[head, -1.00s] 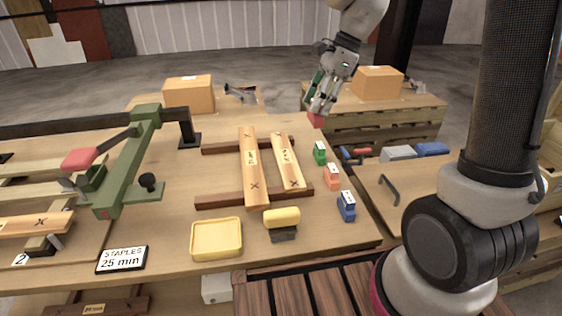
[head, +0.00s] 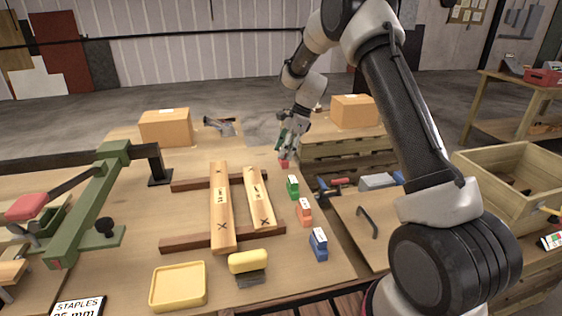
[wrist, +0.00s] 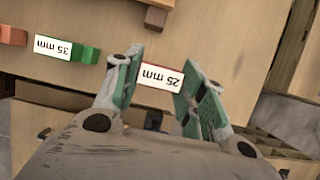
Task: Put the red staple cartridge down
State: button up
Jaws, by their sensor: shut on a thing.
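The red staple cartridge (head: 284,163) is at the far right part of the workbench, beyond the green cartridge (head: 292,187). My gripper (head: 285,153) points down and is shut on it. In the wrist view, the cartridge's white "25 mm" label (wrist: 162,77) shows between the green-padded fingers (wrist: 155,85), which hide most of the red body. The cartridge is at or just above the bench top; I cannot tell whether it touches. The green cartridge, labelled "35 mm", stands apart to the left in the wrist view (wrist: 88,54).
An orange cartridge (head: 304,213) and a blue one (head: 319,245) continue the row toward me. Wooden slats (head: 221,215) lie left of the row. The bench's right edge runs close by the cartridges. A cardboard box (head: 166,128) stands at the back.

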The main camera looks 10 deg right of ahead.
jog(key=shift+f, duration=1.7)
jog(key=shift+f, duration=0.15)
jog(key=o, duration=1)
